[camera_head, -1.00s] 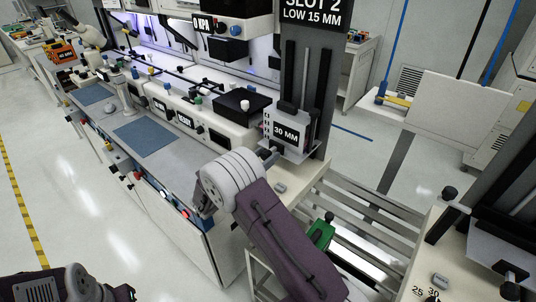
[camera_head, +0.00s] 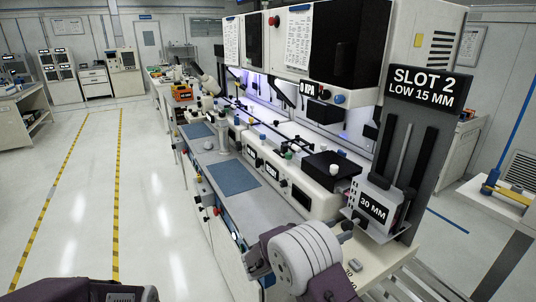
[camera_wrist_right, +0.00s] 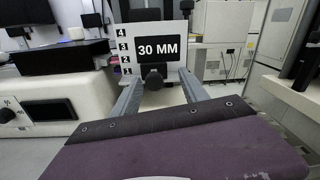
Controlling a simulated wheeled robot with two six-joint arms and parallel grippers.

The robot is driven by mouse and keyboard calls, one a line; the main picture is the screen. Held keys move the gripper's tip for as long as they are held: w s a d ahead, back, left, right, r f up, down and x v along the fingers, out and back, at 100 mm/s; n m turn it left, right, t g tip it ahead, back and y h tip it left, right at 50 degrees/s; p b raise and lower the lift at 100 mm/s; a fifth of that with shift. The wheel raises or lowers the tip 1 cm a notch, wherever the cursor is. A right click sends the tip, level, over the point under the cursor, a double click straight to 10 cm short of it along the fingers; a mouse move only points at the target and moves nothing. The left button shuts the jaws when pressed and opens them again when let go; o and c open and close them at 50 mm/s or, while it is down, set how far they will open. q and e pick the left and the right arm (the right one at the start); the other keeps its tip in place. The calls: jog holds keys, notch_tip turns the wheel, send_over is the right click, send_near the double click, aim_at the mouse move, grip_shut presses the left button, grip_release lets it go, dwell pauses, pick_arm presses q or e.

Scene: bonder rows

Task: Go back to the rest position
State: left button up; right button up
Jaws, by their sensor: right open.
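My right gripper (camera_wrist_right: 159,74) is open in the right wrist view. Its two grey fingers point at the white plate marked 30 MM (camera_wrist_right: 180,30), one on each side of a black knob (camera_wrist_right: 153,76). I cannot tell whether they touch the knob. In the head view my right arm's pale rounded joint (camera_head: 305,258) is at the lower middle, in front of the 30 MM plate (camera_head: 373,207), and hides much of the gripper. Part of my left arm shows at the bottom left edge; its gripper is out of view.
The 30 MM plate hangs on a dark post under the SLOT 2 sign (camera_head: 424,85). A long bench (camera_head: 205,160) with blue mats, knobs and a black box (camera_head: 331,170) runs away behind the arm. Open floor (camera_head: 150,190) with yellow-striped lines lies left of it.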

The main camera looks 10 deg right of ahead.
jog(key=s+d+r+m+g, duration=0.2)
jog(key=d+r, duration=0.2)
jog(key=r, duration=0.1)
jog(key=s+d+f+m+g+y+p, duration=0.1)
jog(key=s+d+f+m+g+y, duration=0.15)
jog(key=s, duration=0.45)
jog(key=s+d+f+m+g+y+p, duration=0.1)
jog(key=s+d+m+g+y, duration=0.25)
jog(key=s, duration=0.35)
jog(key=s+a+f+m+y, duration=0.7)
jog(key=s+a+f+m, duration=0.1)
jog(key=s+a, duration=0.1)
jog(key=w+a+f+m+t+y, duration=0.3)
jog(key=w+a+f+m+y, duration=0.1)
jog(key=a+m, duration=0.4)
jog(key=shift+a, duration=0.4)
